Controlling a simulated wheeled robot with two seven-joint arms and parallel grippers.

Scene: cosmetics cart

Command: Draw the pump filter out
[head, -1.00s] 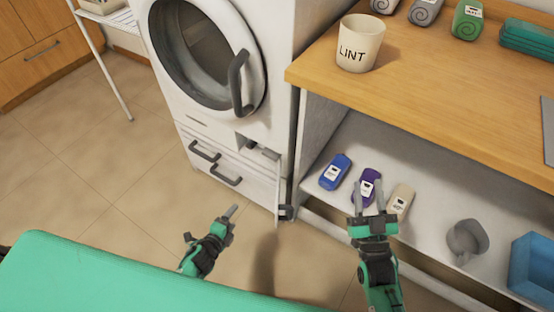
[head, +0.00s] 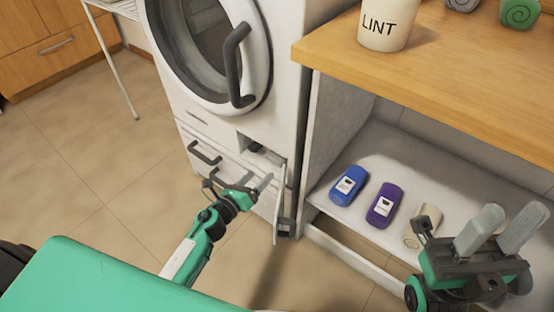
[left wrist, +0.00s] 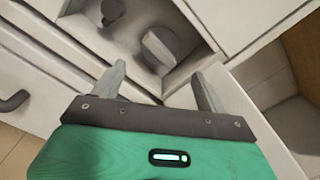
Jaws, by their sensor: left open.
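The open compartment low on the white washing machine (head: 215,125) shows a grey round part with a raised grip, apparently the pump filter (left wrist: 160,46), in the left wrist view. In the head view the compartment's inside (head: 262,152) is dark and small. My left gripper (head: 262,186) is open and empty, just in front of the compartment. In the left wrist view its fingers (left wrist: 162,80) stand apart, pointing at the opening, with the grey part beyond them. My right gripper (head: 502,230) is open and empty in front of the shelf, at the right.
The compartment's flap (head: 279,205) hangs open on its right side. A second grey part (left wrist: 112,12) sits deeper inside. Floor in front is clear.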

